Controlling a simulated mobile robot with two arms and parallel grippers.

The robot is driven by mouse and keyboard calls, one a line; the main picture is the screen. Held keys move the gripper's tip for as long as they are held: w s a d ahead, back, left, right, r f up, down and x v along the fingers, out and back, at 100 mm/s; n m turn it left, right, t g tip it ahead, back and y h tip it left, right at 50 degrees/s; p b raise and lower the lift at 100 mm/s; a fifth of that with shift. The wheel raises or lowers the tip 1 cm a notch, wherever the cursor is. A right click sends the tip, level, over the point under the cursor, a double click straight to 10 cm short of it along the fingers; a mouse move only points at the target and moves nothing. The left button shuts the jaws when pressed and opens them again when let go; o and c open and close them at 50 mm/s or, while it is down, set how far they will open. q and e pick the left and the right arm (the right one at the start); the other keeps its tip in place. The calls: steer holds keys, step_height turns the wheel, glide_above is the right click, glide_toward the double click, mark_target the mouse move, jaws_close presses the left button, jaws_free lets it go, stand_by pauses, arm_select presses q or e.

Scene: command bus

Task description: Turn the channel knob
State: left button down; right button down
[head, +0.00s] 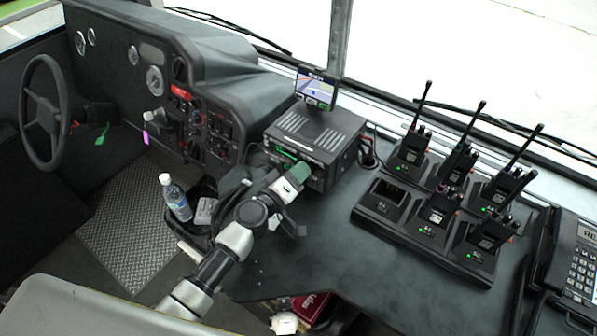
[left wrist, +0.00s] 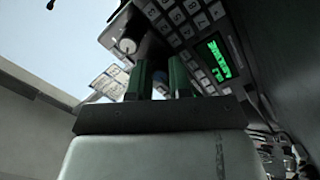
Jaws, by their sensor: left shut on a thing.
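The radio unit (head: 315,135) is a black box with a vented top on the dash counter. Its front panel has a green display (left wrist: 218,60) and pale keys, clear in the left wrist view. A round light-coloured knob (left wrist: 128,45) stands on that panel, left of my fingers. My left gripper (head: 299,172) reaches the right part of the radio's front in the head view. Its green fingers (left wrist: 160,80) are shut on a dark thing at the panel, apparently the channel knob, mostly hidden between them.
A small navigation screen (head: 317,88) stands above the radio. A charger rack (head: 375,208) with several handheld radios and a desk phone (head: 577,265) lie to the right. A water bottle (head: 176,200) stands left of my arm. The counter front is clear.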

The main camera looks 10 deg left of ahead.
arm_select(q)
steer(key=shift+f+n+b, duration=0.1)
steer(key=shift+n+b, duration=0.25)
steer(key=shift+n, duration=1.95)
steer(key=c, duration=1)
jaws_free()
steer(key=shift+c, duration=0.2)
steer(key=b+v, duration=0.2)
steer(key=v, duration=0.8)
steer(key=shift+s, duration=0.1)
steer(key=shift+s+a, duration=0.15)
steer(key=shift+s, duration=0.1)
steer(key=shift+s, duration=0.1)
